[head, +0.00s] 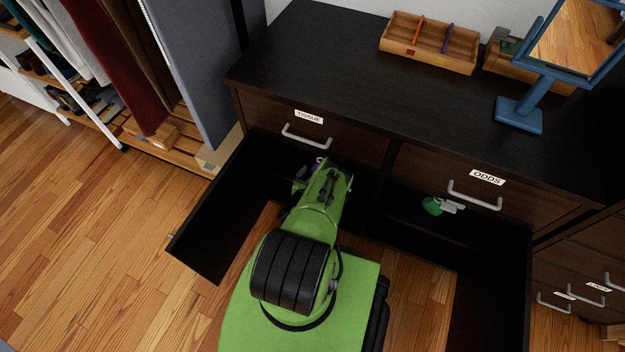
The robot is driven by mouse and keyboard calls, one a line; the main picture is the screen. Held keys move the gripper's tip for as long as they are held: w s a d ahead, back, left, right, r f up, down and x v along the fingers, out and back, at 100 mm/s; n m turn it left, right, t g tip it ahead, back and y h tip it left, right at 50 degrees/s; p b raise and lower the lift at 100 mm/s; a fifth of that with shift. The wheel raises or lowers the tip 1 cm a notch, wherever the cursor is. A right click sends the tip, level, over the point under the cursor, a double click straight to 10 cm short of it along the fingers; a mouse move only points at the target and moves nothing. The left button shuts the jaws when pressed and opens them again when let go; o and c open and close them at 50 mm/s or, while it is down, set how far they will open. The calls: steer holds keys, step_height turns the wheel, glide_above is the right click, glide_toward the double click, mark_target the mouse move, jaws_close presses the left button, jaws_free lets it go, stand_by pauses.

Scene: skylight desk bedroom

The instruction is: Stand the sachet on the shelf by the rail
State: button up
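My green arm reaches into the open left compartment of the dark cabinet, under the drawer labelled TISSUE. My gripper (309,178) is at the far end of the arm, mostly hidden by my own wrist, so its fingers cannot be made out. A small purple thing (318,162) shows at the gripper's far side; it may be the sachet, but too little shows to tell, nor whether it is held. A slatted wooden shelf (185,162) lies low at the left, under the hanging clothes. The rail itself is not clearly in view.
The cabinet's left door (212,222) stands open beside my arm. A green-and-white item (432,206) is in the right compartment. A wooden organizer (428,48) and a blue-framed mirror (519,113) stand on the cabinet top. Wood floor at the left (85,235) is clear.

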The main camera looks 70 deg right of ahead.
steer(key=v, duration=0.5)
steer(key=shift+a+r, duration=0.1)
steer(key=shift+a, duration=0.15)
